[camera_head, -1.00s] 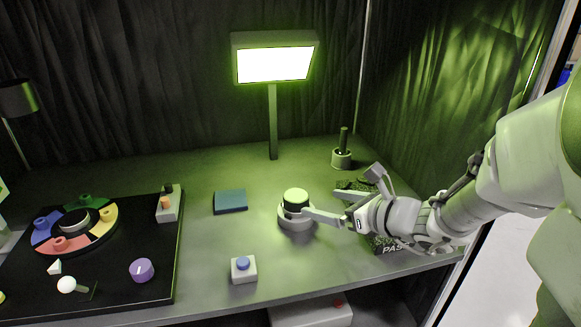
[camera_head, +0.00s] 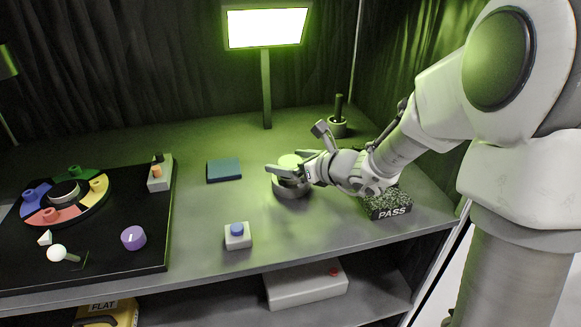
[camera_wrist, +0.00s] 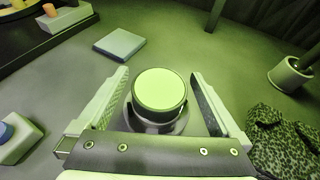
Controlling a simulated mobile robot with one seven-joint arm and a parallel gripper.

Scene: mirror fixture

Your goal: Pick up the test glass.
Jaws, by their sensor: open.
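The test glass appears to be the pale, dark-rimmed round disc (camera_wrist: 160,88) in the wrist view, seated in a grey round holder (camera_head: 291,188) on the table. The top of the disc (camera_head: 290,160) shows partly behind my fingers in the head view. My gripper (camera_wrist: 160,74) is open, with one finger on each side of the disc and a visible gap on both sides. In the head view my gripper (camera_head: 284,164) is at the holder, reaching in from the right. Whether the fingertips are below the disc's rim is hard to tell.
A teal pad (camera_head: 224,171) lies left of the holder, and a blue-button box (camera_head: 237,236) stands in front. A lit lamp (camera_head: 266,28) and a small pot with a dark handle (camera_head: 338,127) stand behind.

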